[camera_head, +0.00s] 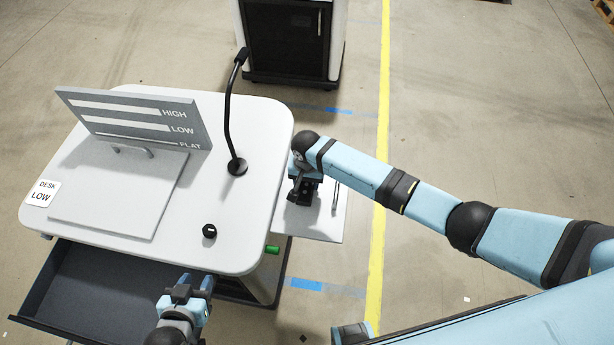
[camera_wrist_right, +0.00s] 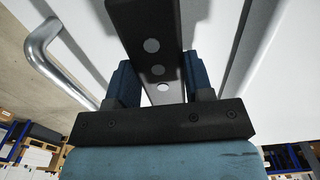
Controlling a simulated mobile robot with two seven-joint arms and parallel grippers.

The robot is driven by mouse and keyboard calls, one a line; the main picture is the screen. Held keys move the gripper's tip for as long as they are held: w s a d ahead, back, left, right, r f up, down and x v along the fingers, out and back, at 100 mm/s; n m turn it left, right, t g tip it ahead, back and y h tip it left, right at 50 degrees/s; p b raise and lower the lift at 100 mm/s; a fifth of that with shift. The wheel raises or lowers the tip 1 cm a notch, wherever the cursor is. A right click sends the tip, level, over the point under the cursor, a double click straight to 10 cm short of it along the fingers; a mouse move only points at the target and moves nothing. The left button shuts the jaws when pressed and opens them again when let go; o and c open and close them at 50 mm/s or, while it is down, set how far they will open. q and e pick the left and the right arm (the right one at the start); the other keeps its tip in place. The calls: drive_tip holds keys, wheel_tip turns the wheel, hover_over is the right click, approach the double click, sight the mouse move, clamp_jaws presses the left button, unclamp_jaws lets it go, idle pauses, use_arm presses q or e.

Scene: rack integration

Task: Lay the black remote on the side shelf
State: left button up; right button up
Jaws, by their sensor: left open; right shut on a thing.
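The black remote (camera_wrist_right: 152,35) shows in the right wrist view as a dark bar with round pale marks, clamped between the two fingers. My right gripper (camera_head: 303,190) is shut on it, over the white side shelf (camera_head: 322,228) on the desk's right side. In the head view, the remote is hard to tell from the dark gripper parts, and I cannot tell whether it touches the shelf. My left gripper (camera_head: 192,287) is open and empty, near the desk's front edge beside the open drawer.
The white desk (camera_head: 235,205) carries a tilted grey board (camera_head: 135,118), a flat panel (camera_head: 110,190), a gooseneck microphone (camera_head: 230,110) and a black knob (camera_head: 209,231). The dark drawer (camera_head: 95,290) stands open in front. A metal handle (camera_head: 335,197) rises from the shelf's right part. A cabinet (camera_head: 290,40) stands behind.

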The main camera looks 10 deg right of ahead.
drive_tip(key=shift+f, duration=0.45)
idle(0.4)
drive_tip(key=o, duration=1)
wheel_tip(320, 180, up, 14)
drive_tip(key=shift+f, duration=0.1)
